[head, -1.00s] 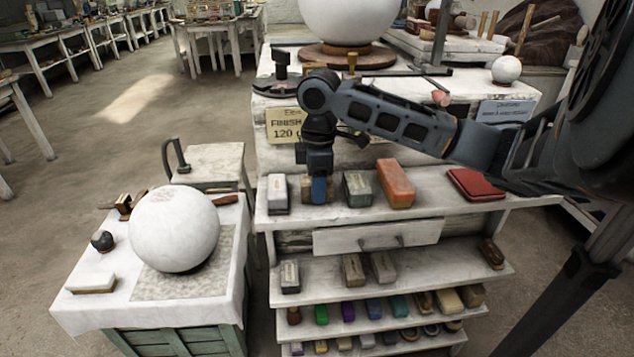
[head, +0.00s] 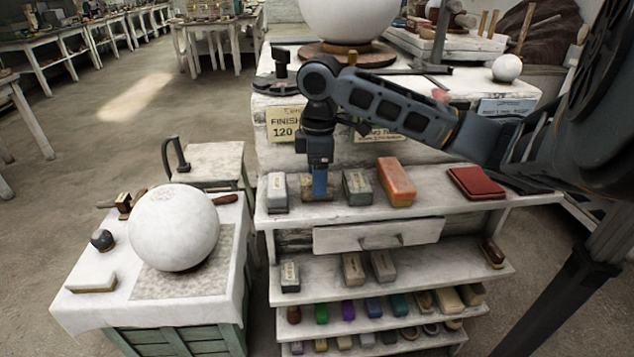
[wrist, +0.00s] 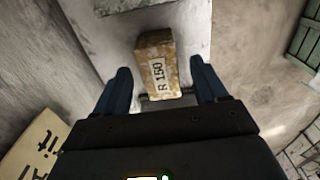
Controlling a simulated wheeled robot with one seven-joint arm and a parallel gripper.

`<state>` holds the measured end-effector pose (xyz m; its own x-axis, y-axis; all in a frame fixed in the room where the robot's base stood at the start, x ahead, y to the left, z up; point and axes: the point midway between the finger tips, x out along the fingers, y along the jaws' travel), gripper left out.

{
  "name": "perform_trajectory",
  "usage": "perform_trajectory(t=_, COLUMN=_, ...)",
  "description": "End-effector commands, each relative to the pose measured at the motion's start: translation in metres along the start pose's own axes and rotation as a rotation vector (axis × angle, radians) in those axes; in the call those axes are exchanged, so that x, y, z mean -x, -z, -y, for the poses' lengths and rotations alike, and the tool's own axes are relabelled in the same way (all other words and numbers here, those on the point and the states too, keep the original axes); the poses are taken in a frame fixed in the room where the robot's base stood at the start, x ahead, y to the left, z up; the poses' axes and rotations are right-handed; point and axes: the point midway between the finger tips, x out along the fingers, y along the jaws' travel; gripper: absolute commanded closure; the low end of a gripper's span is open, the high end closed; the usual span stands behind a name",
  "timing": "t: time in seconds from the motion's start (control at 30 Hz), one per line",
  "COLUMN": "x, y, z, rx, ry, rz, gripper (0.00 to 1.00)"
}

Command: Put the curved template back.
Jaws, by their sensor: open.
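My gripper (head: 319,192) is open, pointing down over the upper shelf of the white stepped bench. In the wrist view its two blue fingers (wrist: 162,85) are spread, with a brownish block labelled 150 (wrist: 157,65) between and beyond them; nothing is gripped. In the head view that block (head: 308,190) is partly hidden behind the fingers. I cannot identify the curved template for certain. A dark hooked, curved piece (head: 174,157) stands on the small stool at the left; whether it is the template is unclear.
A grey block (head: 277,190), a grey-green block (head: 357,186) and an orange block (head: 396,181) flank the gripper. A red pad (head: 476,183) lies farther right. Lower shelves hold several blocks. A plaster sphere (head: 174,228) sits on the cloth-covered table at left.

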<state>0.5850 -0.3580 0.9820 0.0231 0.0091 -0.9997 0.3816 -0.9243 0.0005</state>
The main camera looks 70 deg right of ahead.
Motion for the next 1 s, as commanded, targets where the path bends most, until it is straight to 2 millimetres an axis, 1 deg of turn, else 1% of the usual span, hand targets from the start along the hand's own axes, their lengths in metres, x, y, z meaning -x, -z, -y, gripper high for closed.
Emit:
perform_trajectory(t=0.1, x=0.025, y=0.0, z=-0.001, rx=0.003, ry=-0.004, rz=0.0, gripper=0.28)
perform_trajectory(t=0.3, x=0.065, y=0.001, z=0.0, rx=0.003, ry=-0.003, rz=0.0, gripper=0.28)
perform_trajectory(t=0.4, x=0.081, y=0.0, z=-0.001, rx=0.002, ry=-0.003, rz=0.001, gripper=0.28)
perform_trajectory(t=0.5, x=0.091, y=-0.001, z=-0.001, rx=0.002, ry=-0.003, rz=0.002, gripper=0.28)
perform_trajectory(t=0.63, x=0.097, y=0.0, z=0.0, rx=0.001, ry=-0.001, rz=0.001, gripper=0.28)
perform_trajectory(t=0.87, x=0.098, y=0.001, z=0.0, rx=0.001, ry=0.0, rz=-0.001, gripper=0.28)
perform_trajectory(t=0.93, x=0.096, y=0.009, z=0.002, rx=0.007, ry=-0.001, rz=-0.022, gripper=0.28)
perform_trajectory(t=0.97, x=0.095, y=0.015, z=0.004, rx=0.011, ry=-0.002, rz=-0.041, gripper=0.28)
perform_trajectory(t=1.0, x=0.093, y=0.028, z=0.006, rx=0.018, ry=-0.004, rz=-0.076, gripper=0.28)
